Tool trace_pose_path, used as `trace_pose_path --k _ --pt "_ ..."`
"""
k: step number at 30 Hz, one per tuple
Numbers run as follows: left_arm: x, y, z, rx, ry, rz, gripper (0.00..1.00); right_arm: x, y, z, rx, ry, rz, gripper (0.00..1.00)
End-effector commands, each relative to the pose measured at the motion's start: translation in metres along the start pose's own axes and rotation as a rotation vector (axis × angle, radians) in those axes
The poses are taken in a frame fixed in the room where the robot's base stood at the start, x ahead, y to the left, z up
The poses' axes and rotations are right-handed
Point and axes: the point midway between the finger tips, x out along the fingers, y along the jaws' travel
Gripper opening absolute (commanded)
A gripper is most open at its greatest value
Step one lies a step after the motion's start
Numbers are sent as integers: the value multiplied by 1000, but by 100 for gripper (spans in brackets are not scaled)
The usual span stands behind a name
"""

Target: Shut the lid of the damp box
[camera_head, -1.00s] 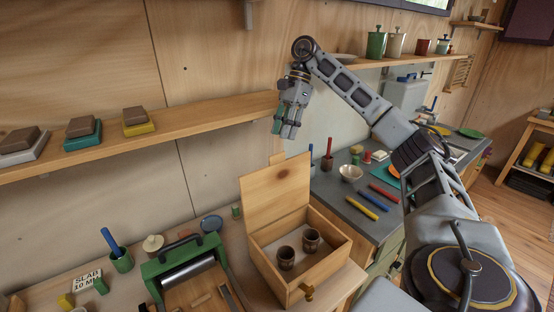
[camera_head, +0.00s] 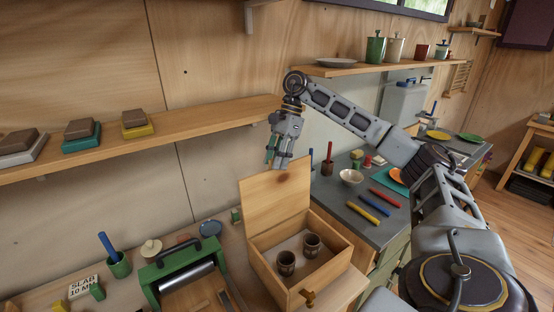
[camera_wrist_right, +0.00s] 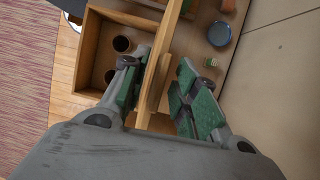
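The damp box is an open wooden box (camera_head: 330,272) on the bench, with two dark cups (camera_head: 286,263) inside. Its wooden lid (camera_head: 272,205) stands upright at the back. My right gripper (camera_head: 276,160) points down at the lid's top edge in the head view. In the right wrist view the lid (camera_wrist_right: 163,52) shows edge-on between the two green-padded fingers of the gripper (camera_wrist_right: 160,98). The fingers are apart, one on the box side and one on the wall side; a gap shows beside the lid. Whether either finger touches it I cannot tell. My left gripper is out of view.
A green roller press (camera_head: 185,270) stands left of the box. A blue round lidded jar (camera_head: 210,228) is behind. A wall shelf (camera_head: 180,125) with several blocks runs behind the lid. To the right, a grey counter (camera_head: 345,202) holds a bowl and coloured sticks.

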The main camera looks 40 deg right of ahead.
Motion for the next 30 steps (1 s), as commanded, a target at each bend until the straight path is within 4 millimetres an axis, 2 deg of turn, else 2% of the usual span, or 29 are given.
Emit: trace_pose_path --k 5,12,30 --pt "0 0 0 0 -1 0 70 0 0 0 0 0 0 29" --pt "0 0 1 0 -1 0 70 0 0 0 0 0 0 0" --pt "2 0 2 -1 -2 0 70 0 -2 0 -6 -1 -11 0"
